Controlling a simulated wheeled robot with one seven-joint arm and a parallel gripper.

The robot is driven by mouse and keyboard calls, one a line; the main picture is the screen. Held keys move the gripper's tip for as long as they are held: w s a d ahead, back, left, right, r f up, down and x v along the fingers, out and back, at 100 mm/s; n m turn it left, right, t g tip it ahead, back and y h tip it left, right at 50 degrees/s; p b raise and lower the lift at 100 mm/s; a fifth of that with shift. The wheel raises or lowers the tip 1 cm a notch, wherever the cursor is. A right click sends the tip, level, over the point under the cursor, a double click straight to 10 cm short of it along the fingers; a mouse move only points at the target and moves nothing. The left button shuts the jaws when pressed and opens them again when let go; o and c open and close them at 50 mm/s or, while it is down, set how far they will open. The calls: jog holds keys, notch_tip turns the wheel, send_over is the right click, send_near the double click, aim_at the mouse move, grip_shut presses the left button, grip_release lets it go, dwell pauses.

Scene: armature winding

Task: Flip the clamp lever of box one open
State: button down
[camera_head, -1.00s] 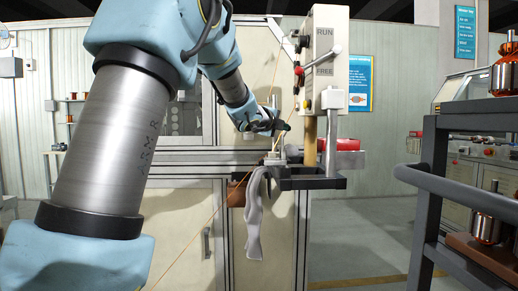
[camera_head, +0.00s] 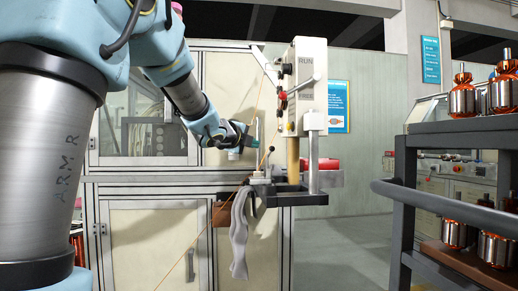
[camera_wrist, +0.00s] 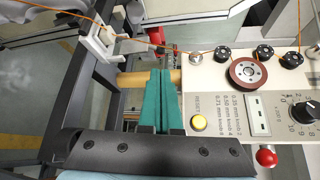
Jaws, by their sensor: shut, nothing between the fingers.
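The white box (camera_head: 310,102) stands above the dark tray (camera_head: 297,198), with RUN printed on its upper face. A thin lever with a black ball tip (camera_head: 270,149) rises, tilted slightly right, from a small white block (camera_head: 260,178) at the tray's left. Which lever is the clamp lever is unclear.
An orange wire (camera_wrist: 60,12) runs through a white guide (camera_wrist: 98,42). A grey cloth (camera_head: 239,232) hangs below the tray. A dark rack (camera_head: 405,205) holding copper-wound armatures (camera_head: 462,100) stands right. Open floor lies between tray and rack.

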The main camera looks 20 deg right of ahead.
jog(key=v, duration=0.3)
jog(key=shift+s+a, duration=0.15)
jog(key=shift+s, duration=0.05)
dwell(0.3)
jog(key=s+a+f+n+g+y, duration=0.2)
jog(key=a+f+n+y, duration=0.7)
jog(key=a+f+n, duration=0.8)
jog(key=s+a+f+n+g+y, duration=0.1)
jog(key=s+a+f+n+g, duration=0.4)
jog(key=s+f, duration=0.4)
jog(key=s+a+f+n+g+y, duration=0.1)
jog(key=s+a+f+n+g, duration=0.1)
jog(key=s+a+f+n, duration=0.65)
notch_tip(320, 180, up, 13)
jog(key=s+d+m+p, duration=0.1)
jog(key=s+m+p, duration=0.1)
jog(key=p, duration=1.2)
jog(key=shift+d+g, duration=0.4)
